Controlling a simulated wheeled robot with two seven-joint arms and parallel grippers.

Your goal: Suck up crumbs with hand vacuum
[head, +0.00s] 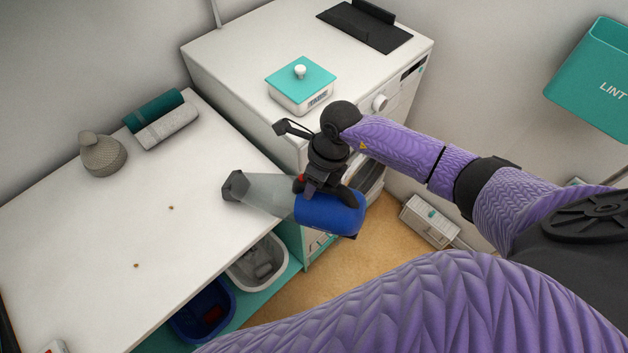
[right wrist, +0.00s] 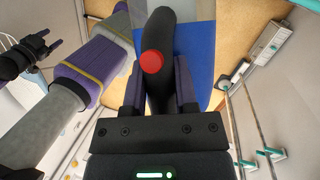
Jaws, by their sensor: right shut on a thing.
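The hand vacuum has a blue body (head: 330,214), a grey see-through nozzle (head: 267,194) and a dark tip (head: 235,186). My right gripper (head: 322,178) is shut on its black handle (right wrist: 158,70), beside the red button (right wrist: 151,63). The tip points left over the right part of the white countertop (head: 75,235); I cannot tell its height. Two small brown crumbs lie on the countertop: one (head: 171,208) left of the tip, another (head: 136,266) nearer me. My left gripper (right wrist: 52,42) shows in the right wrist view, its fingers apart and empty.
A white washer (head: 240,60) carries a teal-lidded box (head: 300,85). Below the countertop are a white bin (head: 258,265) and a blue bin (head: 190,322). A teal lint bin (head: 595,80) hangs right.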

